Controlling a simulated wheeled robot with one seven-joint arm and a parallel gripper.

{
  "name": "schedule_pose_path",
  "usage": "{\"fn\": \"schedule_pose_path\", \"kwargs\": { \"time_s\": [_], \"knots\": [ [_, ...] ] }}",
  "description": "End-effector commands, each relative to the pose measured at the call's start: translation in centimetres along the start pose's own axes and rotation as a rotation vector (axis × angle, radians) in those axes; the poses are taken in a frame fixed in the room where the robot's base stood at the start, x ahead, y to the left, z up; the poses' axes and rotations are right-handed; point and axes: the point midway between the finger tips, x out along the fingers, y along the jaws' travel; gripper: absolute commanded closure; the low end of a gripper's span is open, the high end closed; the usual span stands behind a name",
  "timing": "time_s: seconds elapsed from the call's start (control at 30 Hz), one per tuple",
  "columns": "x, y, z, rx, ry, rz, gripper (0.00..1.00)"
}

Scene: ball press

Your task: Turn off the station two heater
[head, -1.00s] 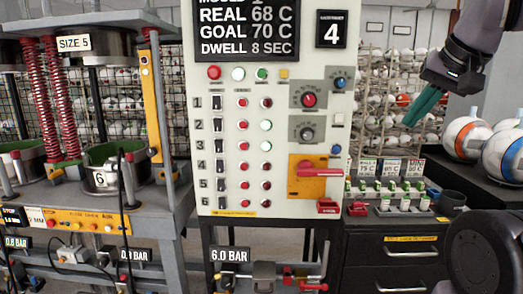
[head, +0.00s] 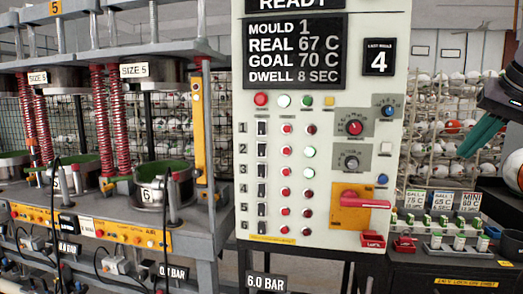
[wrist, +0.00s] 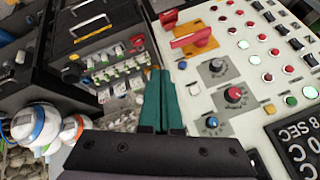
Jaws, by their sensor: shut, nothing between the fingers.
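The pale control panel (head: 330,215) stands right of centre in the head view. It has a column of small black switches numbered 1 to 6, each beside two round lamps. The row two switch (head: 262,150) has a red lamp (head: 286,149) and a pale whitish-green lamp (head: 309,151). Its lever position is too small to tell. My gripper (head: 463,154), with dark green fingers, is at the right edge, right of the panel and apart from it. In the wrist view the shut, empty fingers (wrist: 160,76) point between the panel (wrist: 225,58) and a bench.
The panel display (head: 296,50) reads mould 1, real 67 C, goal 70 C. An orange plate with a red handle (head: 365,203) sticks out at lower right. Press stations (head: 150,180) stand left. A dark drawer unit (head: 425,270) and ball racks (head: 445,120) are right.

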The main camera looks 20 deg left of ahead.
Motion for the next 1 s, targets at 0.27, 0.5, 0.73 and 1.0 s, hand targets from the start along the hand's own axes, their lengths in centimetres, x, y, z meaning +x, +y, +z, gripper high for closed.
{"fn": "schedule_pose_path", "kwargs": {
  "time_s": [0.27,0.5,0.73,1.0],
  "knots": [
    [2.4,-6.9,-3.2,-0.407,-0.036,-0.017,1.00],
    [6.3,-19.1,-3.6,-0.958,-0.035,-0.093,1.00],
    [9.3,-31.2,0.8,-1.429,0.008,-0.206,1.00],
    [10.6,-38.5,5.7,-1.704,0.061,-0.291,1.00]
  ]
}}
